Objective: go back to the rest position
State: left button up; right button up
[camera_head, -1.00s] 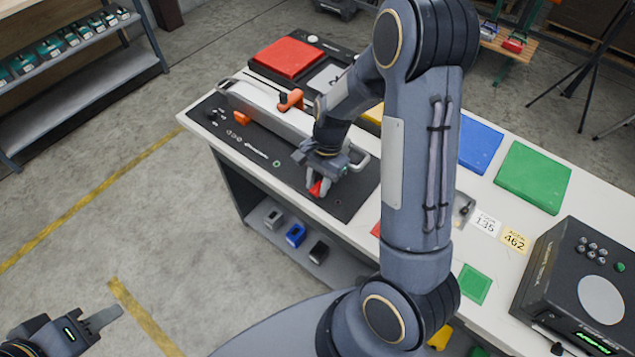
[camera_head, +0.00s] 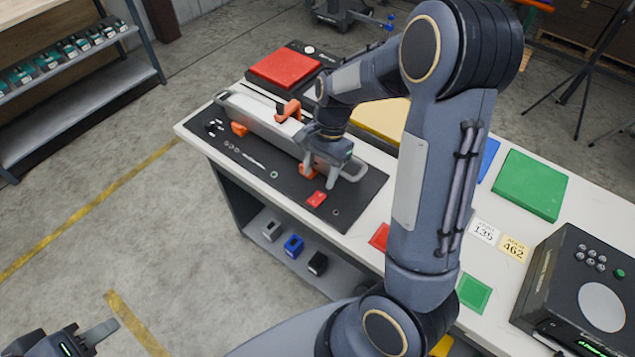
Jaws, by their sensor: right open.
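My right gripper (camera_head: 320,180) is open above the black mat (camera_head: 345,214) on the white table. Its fingers point down, just above and behind a small red block (camera_head: 316,199) lying on the mat, apart from it. My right arm crosses the middle of the view and hides part of the table. My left gripper (camera_head: 100,332) is at the bottom left corner, over the floor, partly cut off; its finger opening is not clear.
Red (camera_head: 285,68) and green (camera_head: 530,184) pads and a dark scale-like device (camera_head: 580,285) are on the table. Small blocks, one blue (camera_head: 293,246), sit on the shelf below. The floor at left is clear.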

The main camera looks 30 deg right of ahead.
jog(key=shift+d+r, duration=0.1)
jog(key=shift+r, duration=0.25)
jog(key=s+a+r+n+t, duration=0.3)
jog(key=s+r+n, duration=0.2)
jog(key=s, duration=0.3)
jog(key=s+a+r+n+t+y, duration=0.1)
jog(key=s+a+r+n+t, duration=0.2)
jog(key=s+r+n, duration=0.3)
jog(key=s+t, duration=0.1)
jog(key=s, duration=0.2)
jog(key=shift+s+r+n, duration=0.2)
jog(key=shift+s+n, duration=0.1)
jog(key=shift+n, duration=0.1)
